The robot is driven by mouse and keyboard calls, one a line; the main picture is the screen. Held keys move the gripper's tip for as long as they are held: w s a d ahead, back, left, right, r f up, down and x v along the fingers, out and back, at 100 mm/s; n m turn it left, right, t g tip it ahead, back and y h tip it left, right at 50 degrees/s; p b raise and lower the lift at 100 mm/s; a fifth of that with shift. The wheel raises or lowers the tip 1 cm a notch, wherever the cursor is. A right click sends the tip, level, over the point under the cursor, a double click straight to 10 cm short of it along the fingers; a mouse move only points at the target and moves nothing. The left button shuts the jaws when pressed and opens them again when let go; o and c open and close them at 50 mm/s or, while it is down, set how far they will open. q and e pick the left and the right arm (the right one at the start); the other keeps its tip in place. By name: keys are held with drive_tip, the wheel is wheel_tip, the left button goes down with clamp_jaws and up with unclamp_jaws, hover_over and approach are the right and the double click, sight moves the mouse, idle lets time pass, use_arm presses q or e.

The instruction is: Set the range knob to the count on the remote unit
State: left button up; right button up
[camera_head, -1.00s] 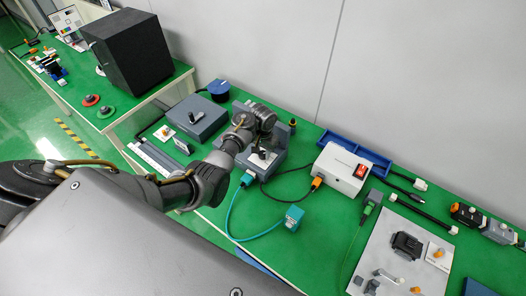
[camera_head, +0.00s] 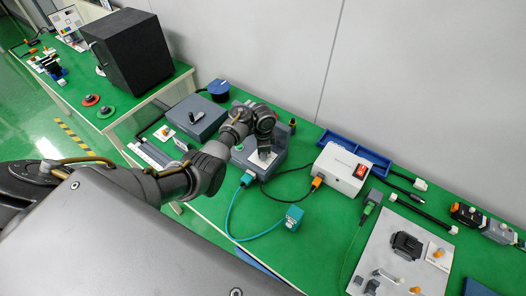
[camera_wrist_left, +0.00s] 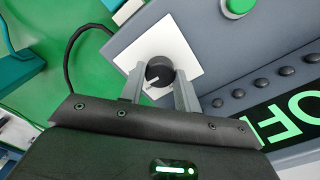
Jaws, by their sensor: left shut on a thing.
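The black round range knob (camera_wrist_left: 157,74) has a white pointer line and sits on a white square plate (camera_wrist_left: 181,44) on a grey unit (camera_wrist_left: 225,50). My left gripper (camera_wrist_left: 160,78) is shut on the knob, one finger on each side. In the head view the same left gripper (camera_head: 264,146) reaches down onto the grey unit (camera_head: 243,158) and mostly hides the knob. A dark display (camera_wrist_left: 285,118) with green characters, partly cut off, shows beside the knob in the wrist view. I cannot tell which thing is the remote unit. My right gripper is not in view.
A green button (camera_wrist_left: 238,7) and several dark studs lie near the knob. Another grey unit (camera_head: 198,117) stands to the left. A white box with a red switch (camera_head: 342,169) stands to the right. Cables and a teal plug (camera_head: 293,218) lie in front.

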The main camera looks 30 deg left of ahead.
use_arm(q)
drive_tip(key=m, duration=0.5)
idle(0.6)
drive_tip(key=o, duration=1)
wheel_tip(320, 180, up, 8)
drive_tip(key=shift+w+d+f, duration=0.1)
drive_tip(key=shift+d+f, duration=0.05)
drive_tip(key=shift+f, duration=0.1)
drive_tip(key=shift+r, duration=1.65)
